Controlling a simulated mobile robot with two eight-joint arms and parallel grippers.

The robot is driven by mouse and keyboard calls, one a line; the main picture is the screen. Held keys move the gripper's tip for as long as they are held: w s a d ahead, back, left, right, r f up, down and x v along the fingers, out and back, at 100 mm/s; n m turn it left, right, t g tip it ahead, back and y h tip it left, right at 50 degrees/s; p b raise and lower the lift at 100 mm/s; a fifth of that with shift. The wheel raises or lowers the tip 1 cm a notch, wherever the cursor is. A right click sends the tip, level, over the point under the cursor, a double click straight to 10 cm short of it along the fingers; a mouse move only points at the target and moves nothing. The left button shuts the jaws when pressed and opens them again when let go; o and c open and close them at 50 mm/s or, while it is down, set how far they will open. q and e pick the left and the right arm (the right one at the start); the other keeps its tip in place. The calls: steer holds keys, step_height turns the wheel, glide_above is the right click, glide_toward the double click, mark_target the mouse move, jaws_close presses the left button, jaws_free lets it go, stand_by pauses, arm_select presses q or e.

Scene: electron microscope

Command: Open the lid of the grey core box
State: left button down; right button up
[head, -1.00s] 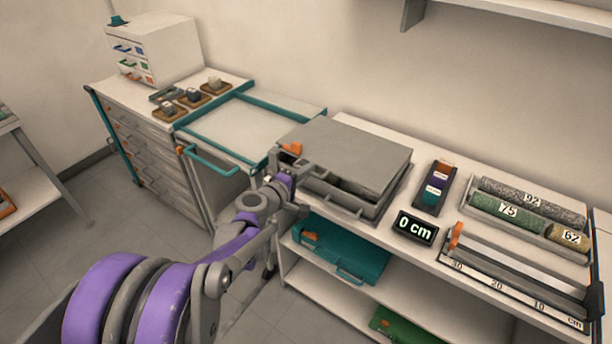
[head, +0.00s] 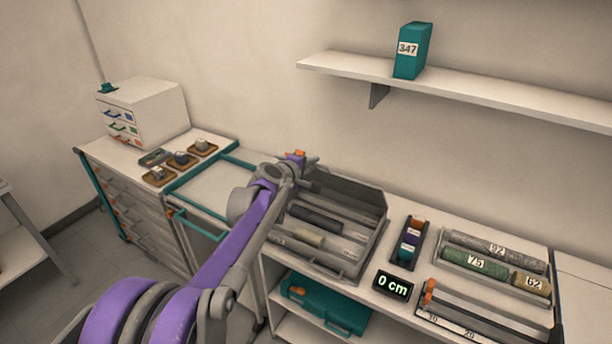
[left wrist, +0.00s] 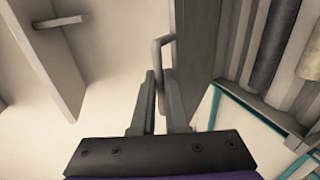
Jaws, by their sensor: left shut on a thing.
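The grey core box (head: 345,268) stands open on the white bench in the head view. Its lid (head: 350,200) is raised along the back side of the box. Dark and pale core pieces lie in the box's long compartments. My left gripper (head: 297,162) is up at the lid's left end, partly hidden by its own wrist. In the left wrist view the gripper (left wrist: 162,90) is shut on a thin grey handle (left wrist: 158,48) at the edge of the lid (left wrist: 197,55). My right gripper is not in view.
A wall shelf (head: 460,86) with a teal box (head: 411,52) is above and behind the lid. A core holder (head: 408,242), a "0 cm" display (head: 393,285) and labelled cores (head: 475,262) are right of the box. A teal-edged cart (head: 215,185) stands to the left.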

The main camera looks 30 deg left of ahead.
arm_select(q)
steer(key=shift+w+d+r, duration=0.1)
steer(key=shift+w+r, duration=0.65)
steer(key=shift+w, duration=0.25)
steer(key=c, duration=0.9)
jaws_free()
steer(key=shift+s, duration=0.1)
steer(key=v, duration=1.1)
steer(key=shift+r, duration=0.1)
